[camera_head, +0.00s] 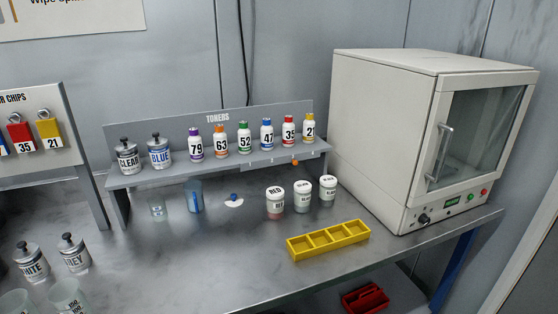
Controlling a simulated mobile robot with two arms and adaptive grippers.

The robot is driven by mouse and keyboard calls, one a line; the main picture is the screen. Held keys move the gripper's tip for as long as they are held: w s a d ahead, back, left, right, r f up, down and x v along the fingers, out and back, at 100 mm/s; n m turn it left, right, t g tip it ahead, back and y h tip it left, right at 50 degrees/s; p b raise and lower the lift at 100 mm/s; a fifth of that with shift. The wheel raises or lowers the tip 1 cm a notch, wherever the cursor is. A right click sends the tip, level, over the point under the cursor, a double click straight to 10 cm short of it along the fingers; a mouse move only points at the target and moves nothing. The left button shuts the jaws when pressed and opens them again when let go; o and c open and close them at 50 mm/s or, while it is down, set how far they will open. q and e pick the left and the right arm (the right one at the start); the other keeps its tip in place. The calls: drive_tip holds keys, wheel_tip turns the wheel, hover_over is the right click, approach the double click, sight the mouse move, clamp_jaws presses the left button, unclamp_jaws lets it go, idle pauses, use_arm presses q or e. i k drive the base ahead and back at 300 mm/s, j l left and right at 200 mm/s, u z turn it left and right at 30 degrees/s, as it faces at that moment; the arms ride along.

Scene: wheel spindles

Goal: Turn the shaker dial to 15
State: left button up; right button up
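A large beige cabinet (380,125) with a glass door stands at the right end of the bench. I cannot tell whether it is the shaker. Its lower front panel has a dark round knob (424,219), a small green-lit display (452,203), a green button and a red button. The knob's setting and the display's digits are too small to read. The door looks shut, with a vertical handle (441,151) on its left side. Neither of my grippers is in view.
A shelf marked TONERS (215,169) holds numbered bottles and lidded cans. Three white-lidded jars (303,201) and a yellow divided tray (328,252) stand before the cabinet. A small blue-and-white piece (233,202) lies under the shelf. The front middle bench is clear.

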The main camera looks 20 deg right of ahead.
sight(423, 219)
drive_tip(key=z, duration=1.75)
drive_tip(key=u, duration=0.6)
drive_tip(key=i+l+u, duration=0.15)
drive_tip(key=u, duration=0.25)
drive_tip(key=l+u, duration=0.4)
drive_tip(key=i+l+u, duration=0.1)
drive_tip(key=l+u, duration=0.5)
drive_tip(key=u, duration=0.2)
drive_tip(key=l+u, duration=0.4)
drive_tip(key=j, duration=0.1)
